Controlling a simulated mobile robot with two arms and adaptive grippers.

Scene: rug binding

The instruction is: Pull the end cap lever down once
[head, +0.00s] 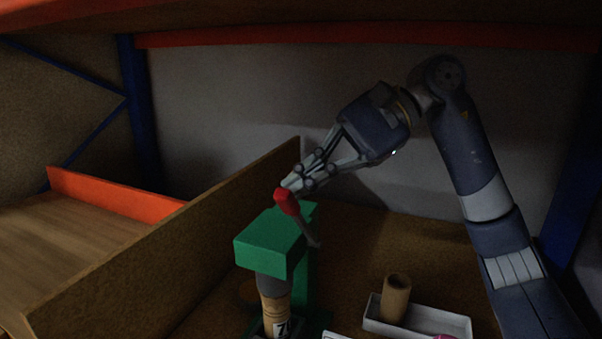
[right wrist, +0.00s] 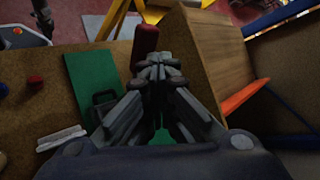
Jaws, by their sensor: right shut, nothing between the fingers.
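A green press (head: 270,243) stands on the brown work surface, with a dark and tan cylinder (head: 274,303) under its head. Its lever has a red handle (head: 287,201) that sticks up and tilts to the left at the press's right side. My right gripper (head: 290,185) is shut and empty, with its fingertips right at the top of the red handle; I cannot tell if they touch it. In the right wrist view the red handle (right wrist: 146,42) shows just beyond the fingertips, and the green press (right wrist: 92,82) lies to the left.
A white tray (head: 375,326) with a tan tube (head: 395,298) stands to the right of the press. A wooden partition (head: 200,235) runs along the left. An orange beam (head: 370,38) crosses above. The surface behind the tray is clear.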

